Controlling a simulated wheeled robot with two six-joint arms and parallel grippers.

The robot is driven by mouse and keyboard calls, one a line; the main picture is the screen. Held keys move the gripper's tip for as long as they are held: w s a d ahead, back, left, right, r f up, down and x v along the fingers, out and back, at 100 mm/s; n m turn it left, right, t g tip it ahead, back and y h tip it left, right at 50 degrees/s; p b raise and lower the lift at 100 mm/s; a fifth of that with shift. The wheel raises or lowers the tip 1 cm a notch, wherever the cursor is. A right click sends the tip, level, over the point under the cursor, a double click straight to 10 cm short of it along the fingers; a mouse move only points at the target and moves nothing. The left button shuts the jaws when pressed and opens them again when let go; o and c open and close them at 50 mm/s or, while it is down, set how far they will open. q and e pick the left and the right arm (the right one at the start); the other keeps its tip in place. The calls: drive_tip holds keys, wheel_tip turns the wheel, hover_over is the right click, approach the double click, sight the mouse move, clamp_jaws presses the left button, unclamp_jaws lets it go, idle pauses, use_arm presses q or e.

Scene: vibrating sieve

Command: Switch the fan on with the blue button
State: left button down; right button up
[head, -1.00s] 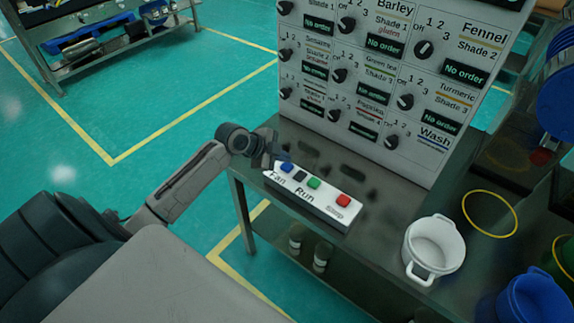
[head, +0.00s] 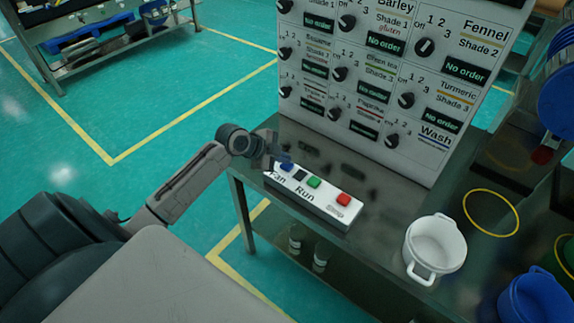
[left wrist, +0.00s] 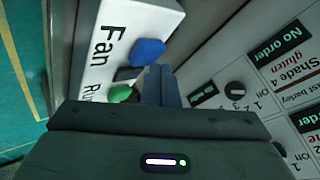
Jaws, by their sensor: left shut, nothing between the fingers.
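The blue button (head: 287,166) sits at the left end of a white control box (head: 325,207) on the metal table, by the word Fan. A black button, a green button (head: 313,182) and a red button (head: 343,199) follow along the box. My left gripper (head: 279,158) is shut and empty, its tips right at the blue button. In the left wrist view the closed fingers (left wrist: 160,85) reach beside the blue button (left wrist: 147,52); I cannot tell whether they touch it. The green button (left wrist: 121,93) is partly hidden there. My right gripper is not in view.
A panel of knobs and No order displays (head: 390,75) stands behind the box. A white pot (head: 436,244) stands to the right, near a yellow ring (head: 491,212). A blue container (head: 535,300) is at the lower right corner.

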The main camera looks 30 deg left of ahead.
sight(283, 165)
use_arm(q)
drive_tip(key=shift+f+b, duration=0.35)
drive_tip(key=shift+f, duration=0.15)
idle(0.7)
drive_tip(key=shift+r, duration=0.15)
drive_tip(key=shift+r+p, duration=0.7)
drive_tip(key=shift+r, duration=0.1)
drive_tip(key=shift+r+p, duration=1.9)
drive_tip(key=shift+r, duration=0.65)
